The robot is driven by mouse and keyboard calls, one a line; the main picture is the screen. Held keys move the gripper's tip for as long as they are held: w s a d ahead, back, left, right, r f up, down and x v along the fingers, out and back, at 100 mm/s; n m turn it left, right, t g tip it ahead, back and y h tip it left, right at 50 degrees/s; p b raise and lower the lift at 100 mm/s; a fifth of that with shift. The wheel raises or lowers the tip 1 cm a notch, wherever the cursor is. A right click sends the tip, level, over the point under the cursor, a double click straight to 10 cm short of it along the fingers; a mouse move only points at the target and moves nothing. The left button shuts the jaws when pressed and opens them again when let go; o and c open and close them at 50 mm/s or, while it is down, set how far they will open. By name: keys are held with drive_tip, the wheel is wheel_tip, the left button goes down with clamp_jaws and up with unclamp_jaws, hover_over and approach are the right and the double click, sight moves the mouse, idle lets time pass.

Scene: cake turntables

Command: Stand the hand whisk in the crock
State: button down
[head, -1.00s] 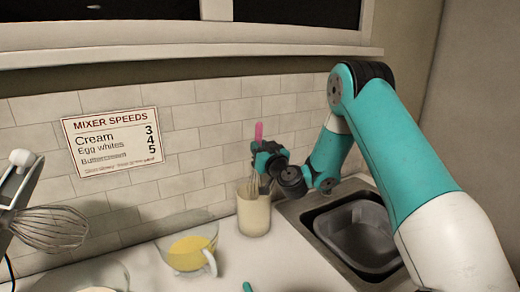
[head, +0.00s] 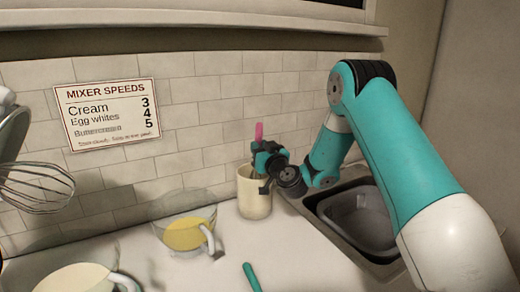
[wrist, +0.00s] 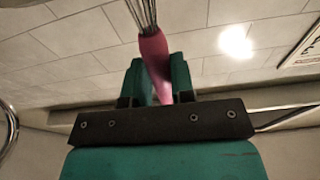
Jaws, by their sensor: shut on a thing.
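The hand whisk has a pink handle (head: 259,131) that points up above my gripper (head: 264,158) in the head view. In the wrist view, my gripper (wrist: 158,80) is shut on the pink handle (wrist: 153,46), with the metal wires running out beyond the jaws. The cream crock (head: 254,200) stands upright on the counter beside the sink. My gripper is right at the crock's rim, covering part of it. The whisk's wire end is hidden in the head view, behind the gripper and crock wall; I cannot see how deep it sits.
A glass jug of yellow liquid (head: 184,234) stands left of the crock. A bowl with pale contents (head: 78,280) is at the front left, below a mixer whisk (head: 36,188). A teal handle (head: 251,277) lies in front. The sink (head: 352,222) is at the right.

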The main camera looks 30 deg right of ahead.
drive_tip(key=shift+f, duration=0.4)
drive_tip(key=c, duration=0.9)
unclamp_jaws()
drive_tip(key=shift+f+b, duration=0.1)
drive_tip(key=shift+b, duration=0.3)
drive_tip(key=s+b, duration=0.5)
drive_tip(key=s+f+b, duration=0.1)
drive_tip(key=s+b, duration=0.5)
drive_tip(key=s+f+b, duration=0.1)
drive_tip(key=s+b, duration=0.5)
drive_tip(key=shift+s+a+f, duration=0.1)
drive_tip(key=shift+f, duration=0.1)
